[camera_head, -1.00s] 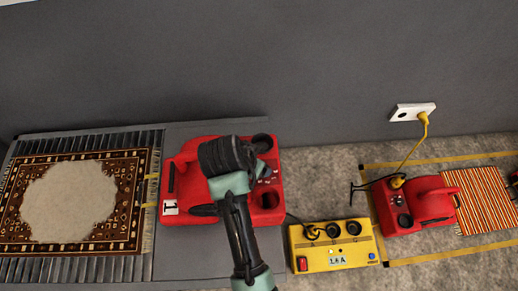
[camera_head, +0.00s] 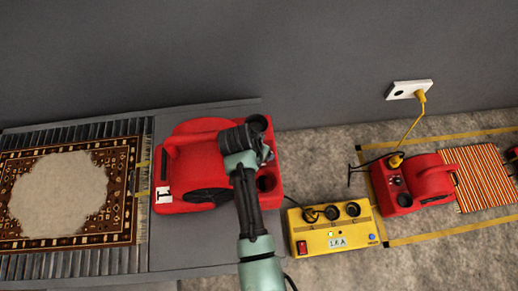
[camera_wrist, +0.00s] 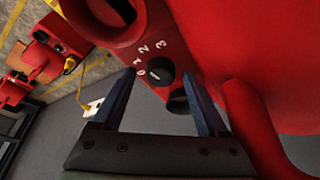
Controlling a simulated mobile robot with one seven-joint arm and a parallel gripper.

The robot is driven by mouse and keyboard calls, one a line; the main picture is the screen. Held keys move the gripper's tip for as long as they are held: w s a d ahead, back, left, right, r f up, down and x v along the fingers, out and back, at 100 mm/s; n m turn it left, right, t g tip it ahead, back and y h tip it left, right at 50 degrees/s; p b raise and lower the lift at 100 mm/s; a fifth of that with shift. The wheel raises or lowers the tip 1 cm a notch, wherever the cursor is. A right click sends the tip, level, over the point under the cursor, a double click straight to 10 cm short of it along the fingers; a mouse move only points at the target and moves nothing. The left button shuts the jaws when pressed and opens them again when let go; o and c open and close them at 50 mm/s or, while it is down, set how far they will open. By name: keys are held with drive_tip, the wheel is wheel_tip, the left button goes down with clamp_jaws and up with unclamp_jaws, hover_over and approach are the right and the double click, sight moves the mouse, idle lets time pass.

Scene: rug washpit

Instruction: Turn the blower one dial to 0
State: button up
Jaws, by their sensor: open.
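Blower one (camera_head: 190,165) is a red machine with a white "1" label, on the grey platform in the head view. Its black dial (camera_wrist: 160,72) shows in the wrist view, with the numbers 0, 1, 2 and 3 around it. A small pale mark shows on the dial's face; I cannot tell surely which number it points at. My gripper (camera_wrist: 158,75) is open, its two blue fingers on either side of the dial in the picture. Whether they touch it is unclear. In the head view my gripper (camera_head: 265,153) is over the blower's right end and hides the dial.
A patterned rug (camera_head: 125,165) lies left of the blower. A yellow power box (camera_head: 330,237) stands on the floor to the right. Beyond it is a second red blower (camera_head: 430,177), with a yellow cord up to a wall socket (camera_head: 408,89). The grey wall is behind.

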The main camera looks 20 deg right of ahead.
clamp_jaws()
idle(0.4)
drive_tip(key=shift+r+n+p, duration=0.1)
drive_tip(key=shift+n+p, duration=0.2)
drive_tip(key=shift+p, duration=0.15)
drive_tip(key=n+p, duration=0.1)
drive_tip(key=n+y+p, duration=0.1)
drive_tip(key=shift+s+d+r+n+t, duration=0.1)
drive_tip(key=shift+d+n+t, duration=0.05)
drive_tip(key=shift+n+t, duration=0.25)
drive_tip(key=n+y+p, duration=0.1)
drive_tip(key=n+p, duration=0.1)
drive_tip(key=n, duration=0.1)
drive_tip(key=shift+d+n+t, duration=0.1)
drive_tip(key=shift+n+t, duration=0.2)
drive_tip(key=shift+t, duration=0.1)
drive_tip(key=n+y, duration=0.1)
drive_tip(key=n, duration=0.1)
drive_tip(key=n+y, duration=0.1)
drive_tip(key=n, duration=0.1)
drive_tip(key=shift+d+f, duration=0.1)
drive_tip(key=shift+f, duration=0.1)
drive_tip(key=n+y+b, duration=0.1)
drive_tip(key=n, duration=0.3)
drive_tip(key=shift+d+n, duration=0.1)
drive_tip(key=shift+n, duration=0.2)
drive_tip(key=shift+n+g+y, duration=0.3)
